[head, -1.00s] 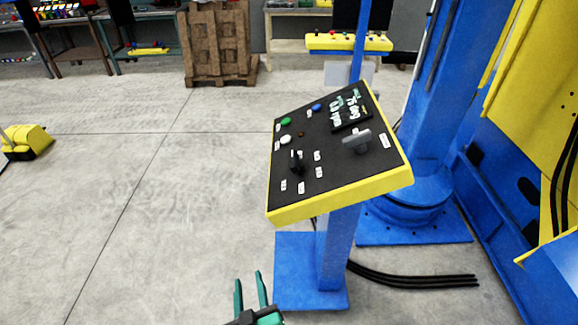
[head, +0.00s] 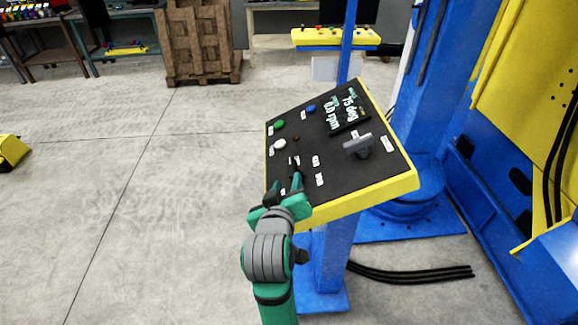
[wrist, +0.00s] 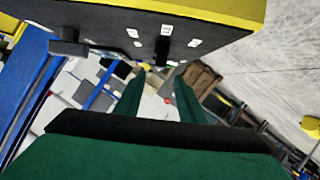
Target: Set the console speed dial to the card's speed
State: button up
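The console (head: 395,187) has a tilted black panel with a yellow edge. Its small black dial (wrist: 162,48) shows in the wrist view among white labels, ahead of the fingers; in the head view my gripper largely hides it. My gripper (head: 284,182) is at the panel's lower left, close to the dial. Its two green fingers (wrist: 159,76) stand apart with nothing visible between them; contact with the dial cannot be told. The display (head: 346,108) reads about 75 deg, with an rpm line whose digits are hard to read. I cannot make out a speed card.
A grey handle (head: 359,146) sticks up on the panel's right, with green (head: 279,124), white (head: 280,144) and blue (head: 311,108) buttons on its left and top. A blue column (head: 420,110) and yellow machine stand at right. Black cables (head: 410,274) cross the floor.

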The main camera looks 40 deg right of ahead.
aim_at(291, 171)
jog(key=x, duration=1)
jog(key=shift+w+d, duration=0.2)
jog(key=shift+d, duration=0.05)
grip_shut()
